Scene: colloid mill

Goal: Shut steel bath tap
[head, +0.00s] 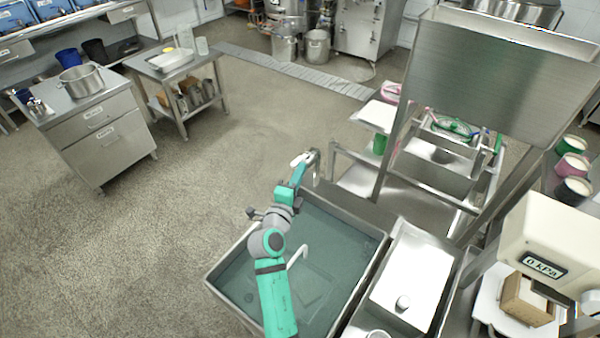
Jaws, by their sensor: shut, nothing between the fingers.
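The steel bath (222,264) stands in the lower middle, full of greenish water. My teal and grey arm reaches across it from the bottom edge. A curved steel spout (316,168), which looks like the tap, rises at the bath's far edge. My gripper (301,160) is at the far end of the arm, shut and empty, just left of the spout's top. I cannot tell whether they touch. The tap's handle cannot be made out, so its setting is unclear. No water stream is clearly visible.
A white tray (411,279) lies right of the bath. A large steel hopper (500,75) on slanted legs stands behind it. A cream gauge unit (540,240) is at the right. A pale bent pipe (298,257) stands in the bath. Open floor lies left.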

